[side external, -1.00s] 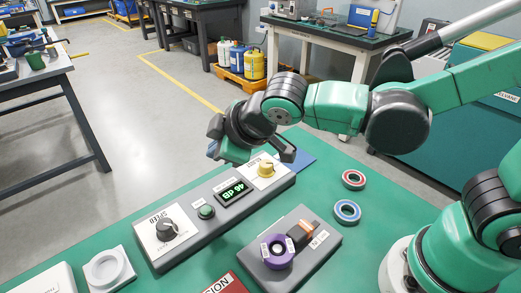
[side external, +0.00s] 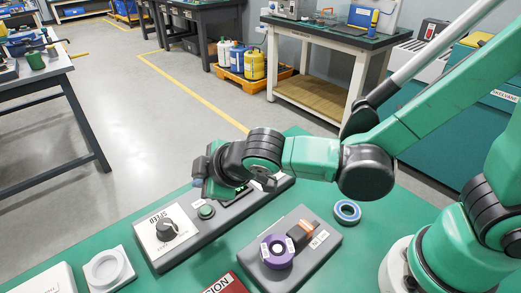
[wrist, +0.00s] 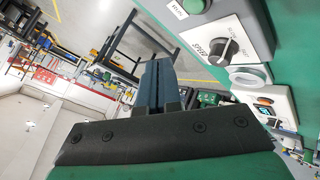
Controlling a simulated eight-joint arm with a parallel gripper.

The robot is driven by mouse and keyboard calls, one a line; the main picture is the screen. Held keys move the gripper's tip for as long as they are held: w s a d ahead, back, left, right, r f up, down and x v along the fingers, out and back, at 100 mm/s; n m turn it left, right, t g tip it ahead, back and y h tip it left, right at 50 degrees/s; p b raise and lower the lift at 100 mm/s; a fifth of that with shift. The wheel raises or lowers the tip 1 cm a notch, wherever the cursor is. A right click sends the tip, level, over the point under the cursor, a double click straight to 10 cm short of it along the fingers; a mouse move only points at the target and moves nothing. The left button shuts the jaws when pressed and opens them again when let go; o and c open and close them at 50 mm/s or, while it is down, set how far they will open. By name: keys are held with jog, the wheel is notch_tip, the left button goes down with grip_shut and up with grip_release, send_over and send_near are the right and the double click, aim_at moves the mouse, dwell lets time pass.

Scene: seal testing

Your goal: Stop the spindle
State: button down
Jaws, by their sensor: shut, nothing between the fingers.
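The grey control box (side external: 205,240) lies on the green bench. It carries a black knob marked SPEED (side external: 167,229) and a green round button (side external: 206,211); the knob (wrist: 228,48) and button (wrist: 195,5) also show in the wrist view. A purple ring (side external: 277,251) sits on a grey block (side external: 310,253) beside an orange-brown piece (side external: 302,231). My gripper (side external: 200,182) is over the box's far part, beyond the button, and hides the yellow knob and most of the display. In the wrist view its fingers (wrist: 156,84) are shut and empty.
A white ring-shaped holder (side external: 107,268) lies left of the box. A blue ring (side external: 347,211) lies right of the grey block. A red plate (side external: 224,285) is at the front edge of the picture. Bare green bench lies between the box and the grey block.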

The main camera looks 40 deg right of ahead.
aim_at(210, 212)
jog(key=shift+f, duration=2.3)
jog(key=shift+f, duration=0.1)
jog(key=shift+f, duration=0.3)
jog(key=shift+r, duration=0.1)
dwell(0.5)
jog(key=shift+r, duration=0.35)
jog(key=shift+r, duration=0.1)
jog(key=shift+r, duration=2.4)
